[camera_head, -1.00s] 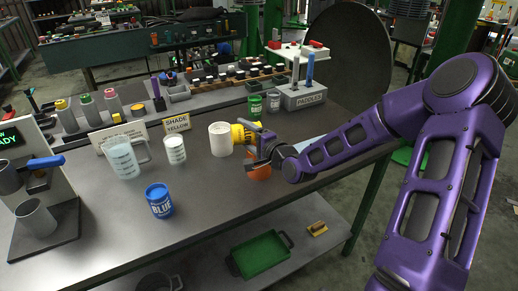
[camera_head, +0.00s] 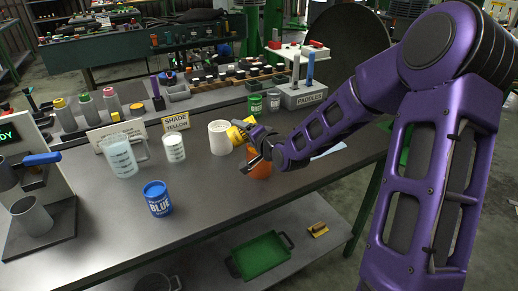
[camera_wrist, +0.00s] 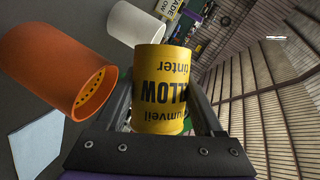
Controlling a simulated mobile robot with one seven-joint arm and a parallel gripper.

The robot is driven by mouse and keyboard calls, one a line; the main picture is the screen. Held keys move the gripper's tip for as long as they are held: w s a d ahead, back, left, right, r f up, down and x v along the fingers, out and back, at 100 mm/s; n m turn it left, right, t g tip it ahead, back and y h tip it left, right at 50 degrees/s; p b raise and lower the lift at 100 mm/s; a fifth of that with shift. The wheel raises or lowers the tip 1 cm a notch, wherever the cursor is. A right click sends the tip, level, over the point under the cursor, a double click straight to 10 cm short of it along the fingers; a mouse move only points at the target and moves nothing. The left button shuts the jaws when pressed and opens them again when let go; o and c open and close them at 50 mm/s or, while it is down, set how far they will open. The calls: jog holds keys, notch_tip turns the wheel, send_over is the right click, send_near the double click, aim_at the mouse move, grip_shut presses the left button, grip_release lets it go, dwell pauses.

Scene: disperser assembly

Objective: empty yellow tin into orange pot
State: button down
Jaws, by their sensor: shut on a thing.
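My gripper (camera_wrist: 160,115) is shut on the yellow tin (camera_wrist: 161,85), whose label reads upside down in the wrist view. The yellow tin (camera_head: 240,131) is tilted and raised above the bench in the head view. The orange pot (camera_head: 259,166) stands on the bench just below and to the right of the tin, partly hidden by my gripper. In the wrist view the orange pot (camera_wrist: 50,75) is left of the tin, with dotted holes or specks showing inside its mouth. I cannot see into the tin.
A white pot (camera_head: 220,140) stands just left of the tin. A white-filled beaker (camera_head: 174,148), a glass jug (camera_head: 122,157) and a blue tin (camera_head: 158,200) stand further left. A green tin (camera_head: 255,106) and the paddle block (camera_head: 303,95) are behind. The front bench middle is clear.

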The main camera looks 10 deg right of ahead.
jog(key=shift+a+r+n+h, duration=0.15)
jog(key=shift+n+h, duration=0.15)
jog(key=shift+n, duration=0.1)
jog(key=shift+r+n+h+b, duration=0.35)
jog(key=shift+n+h+b, duration=0.3)
jog(key=shift+n, duration=0.25)
jog(key=f+n+b, duration=0.1)
jog(key=b, duration=0.2)
jog(key=shift+h, duration=0.35)
jog(key=shift+r+n+b, duration=0.15)
jog(key=shift+n+b, duration=0.15)
jog(key=shift+b, duration=0.3)
jog(key=shift+r+n+g+h, duration=0.3)
jog(key=shift+r+n+h, duration=0.1)
jog(key=shift+r+h, duration=0.1)
jog(key=shift+d+f+n+h, duration=0.4)
jog(key=shift+f+n+h, duration=0.35)
jog(key=shift+n, duration=0.35)
jog(key=shift+d+r+n+h+p, duration=0.2)
jog(key=shift+r+n+h+p, duration=0.3)
jog(key=shift+p, duration=0.45)
jog(key=shift+d+p, duration=0.15)
jog(key=shift+p, duration=0.15)
jog(key=shift+n+h, duration=0.25)
jog(key=shift+n, duration=0.05)
